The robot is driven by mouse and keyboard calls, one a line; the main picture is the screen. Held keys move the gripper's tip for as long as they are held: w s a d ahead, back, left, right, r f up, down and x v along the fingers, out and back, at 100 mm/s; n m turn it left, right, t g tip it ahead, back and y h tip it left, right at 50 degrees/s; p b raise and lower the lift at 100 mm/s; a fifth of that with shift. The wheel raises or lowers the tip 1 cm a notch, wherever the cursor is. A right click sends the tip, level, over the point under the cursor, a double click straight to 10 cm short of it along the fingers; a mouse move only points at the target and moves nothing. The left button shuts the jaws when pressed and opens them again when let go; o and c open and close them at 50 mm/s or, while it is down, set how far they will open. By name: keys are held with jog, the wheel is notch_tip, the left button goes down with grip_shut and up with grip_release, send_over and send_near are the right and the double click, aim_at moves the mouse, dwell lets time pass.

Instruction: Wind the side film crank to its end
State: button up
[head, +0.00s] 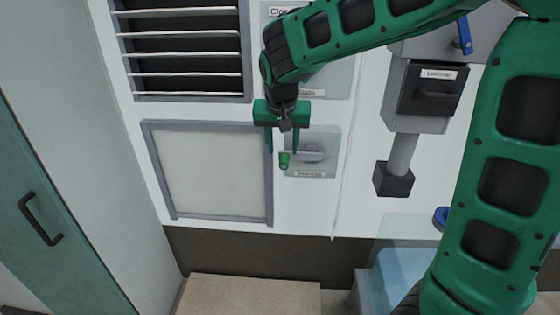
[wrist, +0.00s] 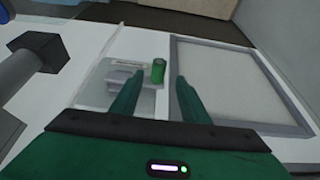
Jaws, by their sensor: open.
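The side film crank shows in the head view as a grey body (head: 309,153) with a green handle knob (head: 284,160) on its left, mounted on a pale plate (head: 325,170) on the white wall. In the wrist view the green knob (wrist: 158,72) appears between my two fingertips, a little beyond them, with the grey crank body (wrist: 120,80) to its left. My gripper (head: 282,149) is open and empty, its fingers pointing down the wall toward the knob. The wrist view shows my gripper (wrist: 161,76) with a finger on either side of the knob; contact cannot be seen.
A framed pale panel (head: 208,172) lies just left of the crank. A louvred vent (head: 184,50) is above it. A dark labelled box (head: 432,90) with a pipe stands to the right. A green door (head: 50,220) is at far left, and a blue container (head: 400,275) is below right.

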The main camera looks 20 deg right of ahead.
aim_at(283, 161)
jog(key=x, duration=0.7)
jog(key=c, duration=1)
grip_shut()
